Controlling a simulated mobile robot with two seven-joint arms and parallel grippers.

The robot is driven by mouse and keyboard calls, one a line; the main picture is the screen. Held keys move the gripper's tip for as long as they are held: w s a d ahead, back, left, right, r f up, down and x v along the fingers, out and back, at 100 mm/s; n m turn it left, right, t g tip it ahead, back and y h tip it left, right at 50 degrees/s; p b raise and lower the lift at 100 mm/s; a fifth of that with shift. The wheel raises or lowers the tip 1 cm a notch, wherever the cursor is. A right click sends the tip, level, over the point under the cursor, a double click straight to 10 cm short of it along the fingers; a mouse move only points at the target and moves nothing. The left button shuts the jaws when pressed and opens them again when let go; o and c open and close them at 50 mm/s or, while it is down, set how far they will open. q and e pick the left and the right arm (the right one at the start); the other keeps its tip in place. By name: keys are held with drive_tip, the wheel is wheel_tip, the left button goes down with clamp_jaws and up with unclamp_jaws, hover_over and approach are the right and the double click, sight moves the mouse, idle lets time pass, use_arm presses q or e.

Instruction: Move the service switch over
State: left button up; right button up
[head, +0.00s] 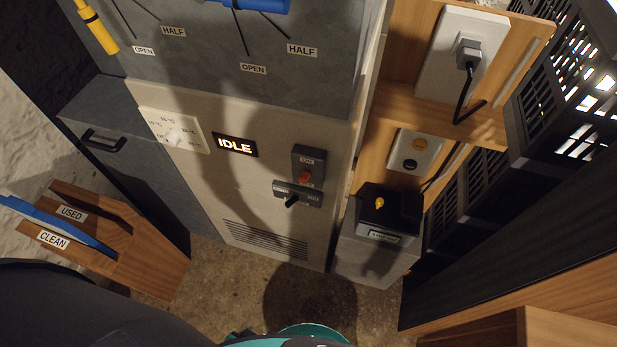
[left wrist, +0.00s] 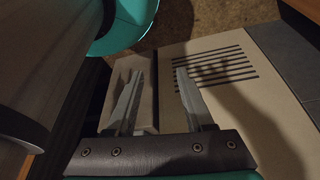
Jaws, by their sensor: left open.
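The switch does not show in the left wrist view. My right gripper is not in view.
A lit display (head: 235,145) reads IDLE, beside a white dial (head: 174,130). A grey box (head: 375,246) with a yellow knob (head: 379,203) stands right of the panel. A wooden holder (head: 150,255) marked USED and CLEAN stands left. A wooden board (head: 395,90) carries a plugged-in cable.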

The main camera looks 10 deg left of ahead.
use_arm(q)
drive_tip(key=w+d+r+t, duration=0.3)
drive_tip(key=w+r, duration=0.1)
drive_tip(key=w, duration=0.1)
drive_tip(key=n+t+b, duration=0.2)
drive_tip(key=t, duration=0.9)
approach(302, 181)
drive_tip(key=shift+y, duration=0.3)
drive_tip(key=w, duration=0.6)
drive_tip(key=w+b, duration=0.1)
drive_tip(key=w, duration=0.2)
drive_tip(key=shift+w+d, duration=0.3)
drive_tip(key=shift+d, duration=0.05)
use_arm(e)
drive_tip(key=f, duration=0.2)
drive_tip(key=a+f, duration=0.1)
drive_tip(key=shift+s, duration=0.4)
use_arm(q)
drive_tip(key=shift+c, duration=0.3)
clamp_jaws()
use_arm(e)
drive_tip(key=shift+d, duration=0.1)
